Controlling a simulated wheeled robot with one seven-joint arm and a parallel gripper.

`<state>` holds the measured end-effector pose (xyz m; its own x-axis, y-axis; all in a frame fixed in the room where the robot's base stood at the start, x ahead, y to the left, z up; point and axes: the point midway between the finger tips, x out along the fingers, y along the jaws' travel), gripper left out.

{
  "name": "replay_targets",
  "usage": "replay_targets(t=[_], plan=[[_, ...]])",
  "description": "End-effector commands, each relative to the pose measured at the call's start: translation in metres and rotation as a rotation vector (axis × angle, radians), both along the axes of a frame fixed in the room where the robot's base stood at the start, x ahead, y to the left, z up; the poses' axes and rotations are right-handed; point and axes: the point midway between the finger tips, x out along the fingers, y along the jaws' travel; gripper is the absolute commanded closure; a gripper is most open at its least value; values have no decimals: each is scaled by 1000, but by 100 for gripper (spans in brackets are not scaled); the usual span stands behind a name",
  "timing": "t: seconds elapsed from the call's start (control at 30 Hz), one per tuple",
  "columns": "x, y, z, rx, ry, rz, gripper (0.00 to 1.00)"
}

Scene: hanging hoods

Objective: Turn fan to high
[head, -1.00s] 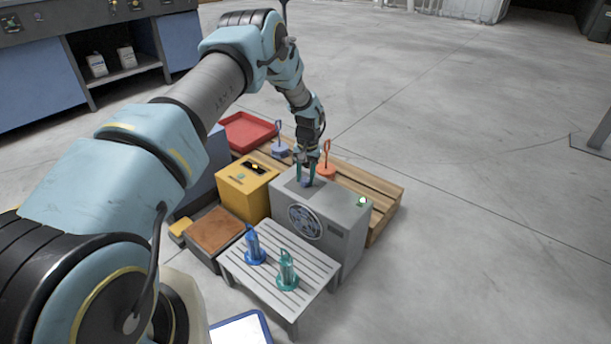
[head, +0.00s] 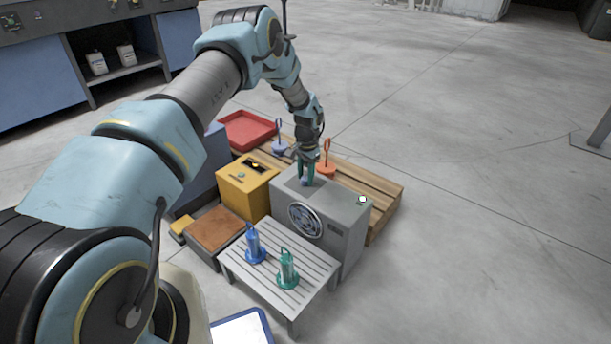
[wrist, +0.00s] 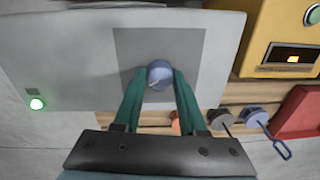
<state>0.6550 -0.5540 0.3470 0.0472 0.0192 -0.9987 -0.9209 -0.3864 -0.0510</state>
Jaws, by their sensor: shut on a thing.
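The fan unit is a grey box (head: 345,208) with a round fan grille (head: 305,220) on its front in the head view. Its grey top also shows in the wrist view (wrist: 70,55). A round blue-grey knob (wrist: 160,75) with a small pale pointer mark sits on a darker panel on that top. My gripper (head: 305,178) reaches down from above, its teal fingers shut on the knob from both sides. A small lamp (head: 362,199) on the box is lit; it glows green in the wrist view (wrist: 36,104).
A yellow box (head: 243,193) stands left of the fan unit. A red tray (head: 246,130) and hooked weights, one orange (head: 325,170), are behind on a wooden pallet (head: 385,190). A slatted table (head: 262,285) in front holds blue and green items.

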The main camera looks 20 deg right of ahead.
Motion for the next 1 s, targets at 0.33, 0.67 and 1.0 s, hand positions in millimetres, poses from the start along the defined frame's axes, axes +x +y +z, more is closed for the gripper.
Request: replay_targets(t=[0.33, 0.67, 1.0], plan=[[0, 0, 0, 1, 0, -2, 51], [0, 0, 0, 1, 0, 0, 29], [0, -1, 27, 0, -2, -1, 29]])
